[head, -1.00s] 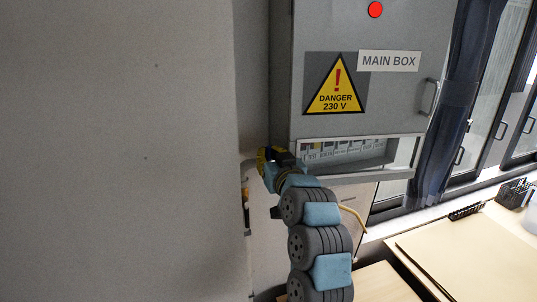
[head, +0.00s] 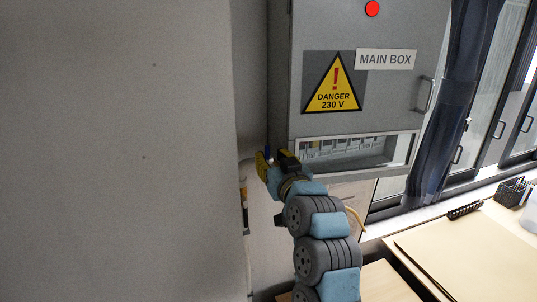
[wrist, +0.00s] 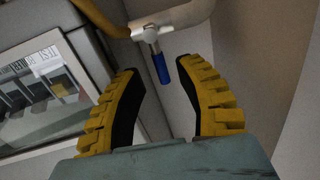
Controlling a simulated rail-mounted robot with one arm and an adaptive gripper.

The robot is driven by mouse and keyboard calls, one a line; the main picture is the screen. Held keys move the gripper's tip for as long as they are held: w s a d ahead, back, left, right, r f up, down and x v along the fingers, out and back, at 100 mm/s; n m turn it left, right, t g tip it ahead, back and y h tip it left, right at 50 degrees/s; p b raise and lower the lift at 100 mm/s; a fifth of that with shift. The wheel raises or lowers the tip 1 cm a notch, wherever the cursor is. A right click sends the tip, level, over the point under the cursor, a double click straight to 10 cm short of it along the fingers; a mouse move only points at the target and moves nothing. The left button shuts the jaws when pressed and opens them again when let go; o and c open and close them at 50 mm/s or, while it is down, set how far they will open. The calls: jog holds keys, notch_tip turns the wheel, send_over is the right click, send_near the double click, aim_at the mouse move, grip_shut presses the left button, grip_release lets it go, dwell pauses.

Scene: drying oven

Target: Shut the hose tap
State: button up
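The hose tap has a blue lever handle (wrist: 161,67) on a metal body (wrist: 150,34), fitted to a pale pipe (wrist: 178,17) at the top of the wrist view. The handle hangs down toward me, between the lines of my two yellow fingers and about level with or just beyond their tips. My gripper (wrist: 156,72) is open, and I see no finger touching the handle. In the head view a small bit of the blue handle (head: 267,153) shows by my gripper (head: 275,161), left of the box's lower corner. The rest of the tap is hidden there.
The grey main box (head: 387,108) hangs right of my gripper, with a row of breakers (head: 345,147) at its bottom. A wide grey wall panel (head: 120,150) stands close on the left. A yellowish hose or pipe (wrist: 98,17) runs at upper left in the wrist view.

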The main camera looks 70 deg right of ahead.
jog(key=shift+v, duration=2.55)
jog(key=shift+w, duration=0.1)
